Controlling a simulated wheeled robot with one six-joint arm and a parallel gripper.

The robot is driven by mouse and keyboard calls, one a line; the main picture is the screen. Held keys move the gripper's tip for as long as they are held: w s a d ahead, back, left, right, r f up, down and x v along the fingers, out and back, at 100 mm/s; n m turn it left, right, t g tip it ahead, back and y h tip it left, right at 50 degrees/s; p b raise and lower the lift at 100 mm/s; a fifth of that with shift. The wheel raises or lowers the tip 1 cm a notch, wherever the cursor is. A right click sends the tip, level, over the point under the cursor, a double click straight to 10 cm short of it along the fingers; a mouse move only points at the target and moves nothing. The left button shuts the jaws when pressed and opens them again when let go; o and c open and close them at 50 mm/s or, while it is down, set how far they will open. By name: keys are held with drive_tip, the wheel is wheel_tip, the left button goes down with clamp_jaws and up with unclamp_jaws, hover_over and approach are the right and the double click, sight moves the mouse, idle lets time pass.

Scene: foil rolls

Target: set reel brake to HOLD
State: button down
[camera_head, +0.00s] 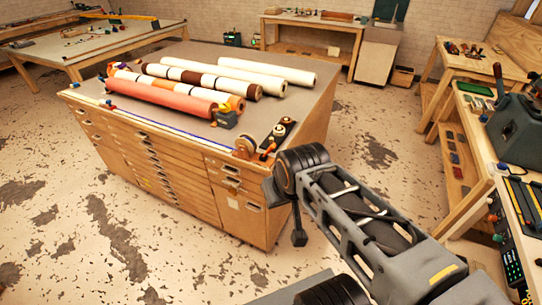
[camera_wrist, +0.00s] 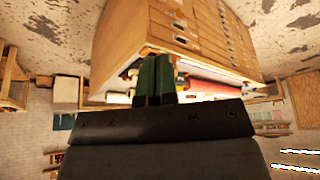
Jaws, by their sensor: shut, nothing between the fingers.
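A small fitting with an orange lever or knob (camera_head: 267,151) sits at the near right corner of the cabinet top, beside a round wooden reel (camera_head: 245,147). It may be the reel brake; its marks and setting are too small to read. A dark strip with small round parts (camera_head: 279,131) lies just behind it. My gripper (camera_wrist: 154,60) shows in the wrist view with its two green fingers together and nothing between them. There the cabinet appears upside down beyond the fingers, which hide part of its top. In the head view my arm's end is right of that corner, apart from the fitting.
The drawer cabinet (camera_head: 190,172) carries several rolls, including a salmon-coloured roll (camera_head: 160,96) and a cream roll (camera_head: 267,71). An orange-black tool (camera_head: 226,118) lies at the roll's end. A workbench (camera_head: 480,150) stands at the right. The floor left of the cabinet is clear.

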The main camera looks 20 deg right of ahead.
drive_tip(key=w+d+f+n+t+b, duration=0.35)
drive_tip(key=w+d+b, duration=0.2)
drive_tip(key=w, duration=0.35)
drive_tip(key=w+d+f+n+t+h+b, duration=0.1)
drive_tip(key=w+d+f+n+t+b, duration=0.3)
drive_tip(key=w+b, duration=0.35)
drive_tip(key=w+d+f+n+t+b, duration=0.25)
drive_tip(key=w+d+t+b, duration=0.3)
drive_tip(key=w, duration=0.35)
drive_tip(key=n+y+b, duration=1.2)
drive_tip(key=n+y, duration=0.5)
drive_tip(key=y, duration=0.1)
approach(268, 151)
drive_tip(key=d+r+v, duration=0.1)
drive_tip(key=v, duration=0.7)
drive_tip(key=shift+w, duration=0.25)
drive_tip(key=shift+w+a, duration=0.1)
drive_tip(key=shift+a, duration=0.05)
drive_tip(key=p+x, duration=0.1)
drive_tip(key=x, duration=1.2)
drive_tip(key=shift+w+r+m+p, duration=0.2)
drive_tip(key=shift+w+m+p, duration=0.1)
drive_tip(key=shift+p, duration=0.05)
